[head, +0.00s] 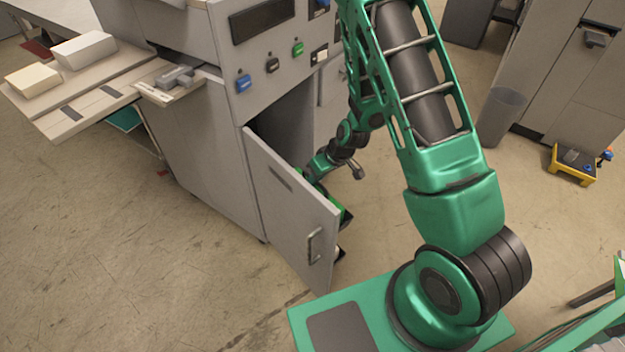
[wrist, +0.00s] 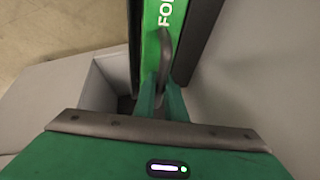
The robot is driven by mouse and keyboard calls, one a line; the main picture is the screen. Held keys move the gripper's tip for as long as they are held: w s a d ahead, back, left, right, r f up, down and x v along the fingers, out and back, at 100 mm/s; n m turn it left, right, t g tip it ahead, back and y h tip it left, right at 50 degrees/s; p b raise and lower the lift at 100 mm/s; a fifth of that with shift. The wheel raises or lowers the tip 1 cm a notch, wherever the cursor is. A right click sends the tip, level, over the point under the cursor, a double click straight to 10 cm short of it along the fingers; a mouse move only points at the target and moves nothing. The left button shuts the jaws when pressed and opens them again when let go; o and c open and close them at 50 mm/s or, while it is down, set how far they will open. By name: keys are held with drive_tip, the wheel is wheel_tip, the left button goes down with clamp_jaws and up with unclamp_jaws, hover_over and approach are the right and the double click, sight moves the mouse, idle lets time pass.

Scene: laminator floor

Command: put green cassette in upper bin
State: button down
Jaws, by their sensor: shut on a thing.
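The green cassette (wrist: 172,25) shows in the wrist view as a green strip with white letters between dark sides. My gripper (wrist: 164,75) is shut on it, and the fingers hide part of it. In the head view my gripper (head: 315,172) is low at the machine's front, partly hidden behind the open cabinet door (head: 285,205). A green and black piece of the cassette (head: 346,217) shows past the door's edge. A grey box-like recess (wrist: 108,80) lies beside the fingers in the wrist view; I cannot tell whether it is the upper bin.
The grey machine (head: 200,130) carries coloured buttons above the open cabinet. A side table (head: 75,110) holds pale stacks at the left. A grey waste bin (head: 498,115) and a yellow device (head: 573,163) stand at the right. The floor at the front left is clear.

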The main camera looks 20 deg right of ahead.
drive_tip(key=shift+f, duration=0.3)
drive_tip(key=c, duration=1.7)
unclamp_jaws()
drive_tip(key=shift+s, duration=0.1)
drive_tip(key=shift+d+f, duration=0.1)
drive_tip(key=shift+s, duration=0.2)
drive_tip(key=shift+d, duration=0.1)
drive_tip(key=shift+w+a+r+v, duration=0.1)
drive_tip(key=shift+w+v, duration=0.05)
drive_tip(key=shift+v, duration=1.65)
drive_tip(key=shift+w+a+r+v, duration=0.1)
drive_tip(key=shift+v, duration=1.7)
drive_tip(key=shift+w+a+v, duration=0.1)
drive_tip(key=shift+w+v, duration=0.05)
drive_tip(key=shift+v, duration=1.6)
drive_tip(key=shift+d+r, duration=0.1)
drive_tip(key=shift+r, duration=0.05)
